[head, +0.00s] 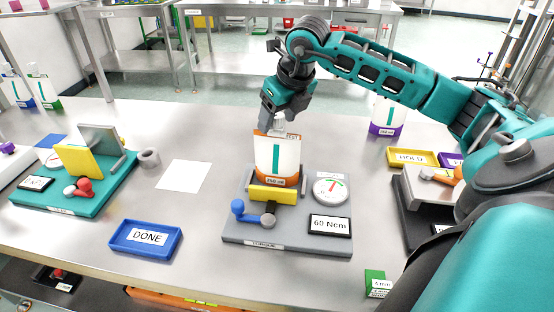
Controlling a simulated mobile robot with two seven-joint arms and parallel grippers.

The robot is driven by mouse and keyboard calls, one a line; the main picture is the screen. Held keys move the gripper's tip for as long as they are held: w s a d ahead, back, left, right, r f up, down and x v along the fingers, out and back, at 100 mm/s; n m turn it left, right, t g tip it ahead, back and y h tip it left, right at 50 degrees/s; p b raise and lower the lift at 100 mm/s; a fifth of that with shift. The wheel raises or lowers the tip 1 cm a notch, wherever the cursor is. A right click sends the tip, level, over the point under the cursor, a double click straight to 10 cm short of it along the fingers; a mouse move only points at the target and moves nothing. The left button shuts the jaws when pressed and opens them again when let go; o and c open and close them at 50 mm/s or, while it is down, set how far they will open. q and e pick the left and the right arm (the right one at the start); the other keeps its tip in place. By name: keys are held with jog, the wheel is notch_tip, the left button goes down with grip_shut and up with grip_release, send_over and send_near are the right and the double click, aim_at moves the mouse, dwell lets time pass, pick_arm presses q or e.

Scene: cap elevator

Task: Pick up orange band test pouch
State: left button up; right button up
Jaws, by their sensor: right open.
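The orange band test pouch (266,157), white with orange bands at top and bottom and a teal stripe, stands upright behind the yellow block of the grey torque station (236,227). My right gripper (278,124) is right at the top of the pouch, pointing down, with its jaws open. The fingertips overlap the pouch's top edge in the picture, and I cannot tell whether they touch it. My left gripper is not in view.
The station carries a dial (330,190), a 60 Ncm display (330,225) and a blue-knobbed lever (238,206). A blue DONE tray (146,251) lies front left. A teal station (105,190) stands left, a purple-banded pouch (386,130) behind right. White paper (184,175) lies flat between.

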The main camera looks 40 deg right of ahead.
jog(key=shift+x, duration=0.85)
jog(key=shift+c, duration=0.3)
jog(key=shift+r, duration=0.1)
grip_shut()
